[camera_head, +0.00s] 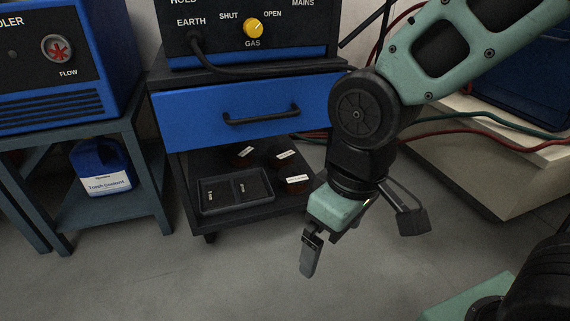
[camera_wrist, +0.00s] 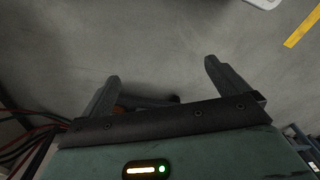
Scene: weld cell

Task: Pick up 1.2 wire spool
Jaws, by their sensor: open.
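Three small spool-like items with white labels sit on the lower shelf of the cart: one at the back left (camera_head: 242,157), one at the back right (camera_head: 286,158) and one at the front right (camera_head: 297,184). The label print is too small to read, so I cannot tell which is the 1.2 wire spool. My gripper (camera_head: 318,244) is open and empty, in front of the shelf and to its right, pointing down. In the wrist view its two fingers (camera_wrist: 161,72) stand apart over bare floor. A dark thing with a brownish patch, partly hidden behind the gripper body, cannot be made out.
A black two-part tray (camera_head: 236,205) is at the shelf's front left. Above the shelf is a shut blue drawer (camera_head: 250,108) with a black handle (camera_head: 262,117). A blue coolant jug (camera_head: 102,168) stands left. Cables (camera_head: 470,133) run right. The floor (camera_head: 190,280) in front is clear.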

